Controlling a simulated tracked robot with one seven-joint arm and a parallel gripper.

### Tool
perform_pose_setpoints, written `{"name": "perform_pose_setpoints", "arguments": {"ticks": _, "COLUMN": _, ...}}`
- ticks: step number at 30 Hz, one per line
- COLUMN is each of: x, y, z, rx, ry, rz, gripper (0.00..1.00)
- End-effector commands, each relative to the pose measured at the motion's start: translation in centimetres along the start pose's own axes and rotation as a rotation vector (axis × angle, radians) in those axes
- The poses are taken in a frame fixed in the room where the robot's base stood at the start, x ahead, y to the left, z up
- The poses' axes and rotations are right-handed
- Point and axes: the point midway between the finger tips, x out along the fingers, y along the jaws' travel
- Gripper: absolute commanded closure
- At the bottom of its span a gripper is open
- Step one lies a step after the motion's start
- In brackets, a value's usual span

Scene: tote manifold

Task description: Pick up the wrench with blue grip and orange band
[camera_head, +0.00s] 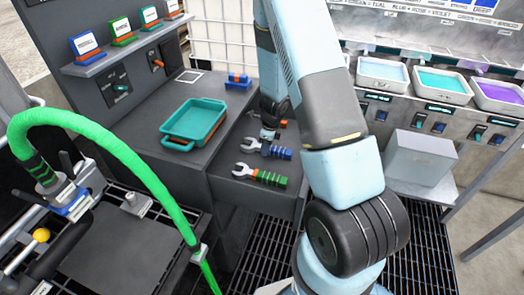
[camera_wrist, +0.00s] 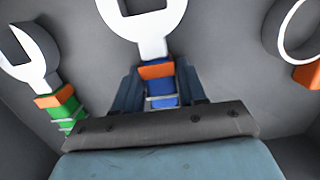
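The wrench with blue grip and orange band (camera_head: 251,145) lies in an open grey drawer in the head view. In the wrist view its pale open jaw points away from me, and its blue grip (camera_wrist: 162,94) with the orange band sits between my two fingers. My gripper (camera_wrist: 158,88) is low over the drawer, one finger on each side of the grip. Whether the fingers press on it or stand slightly apart cannot be told. In the head view my gripper (camera_head: 268,132) is partly hidden behind my own arm.
A green-grip wrench with orange band (camera_head: 262,176) lies nearby, left in the wrist view (camera_wrist: 57,103). A ring-ended wrench (camera_wrist: 300,35) lies at right. A teal tray (camera_head: 194,123) stands on the bench; drawer walls (camera_head: 298,207) are close around.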

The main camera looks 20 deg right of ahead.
Motion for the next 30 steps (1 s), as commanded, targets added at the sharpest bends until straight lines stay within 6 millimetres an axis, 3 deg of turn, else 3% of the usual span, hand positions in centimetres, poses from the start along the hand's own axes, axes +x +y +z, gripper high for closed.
{"name": "perform_pose_setpoints", "arguments": {"ticks": 12, "x": 0.0, "y": 0.0, "z": 0.0, "rx": 0.000, "ry": 0.000, "rz": -0.001, "gripper": 0.99}}
{"name": "perform_pose_setpoints", "arguments": {"ticks": 22, "x": -0.7, "y": 0.0, "z": 0.2, "rx": -0.002, "ry": -0.001, "rz": -0.002, "gripper": 0.99}}
{"name": "perform_pose_setpoints", "arguments": {"ticks": 30, "x": -4.7, "y": -0.1, "z": 0.7, "rx": -0.004, "ry": -0.002, "rz": -0.004, "gripper": 0.99}}
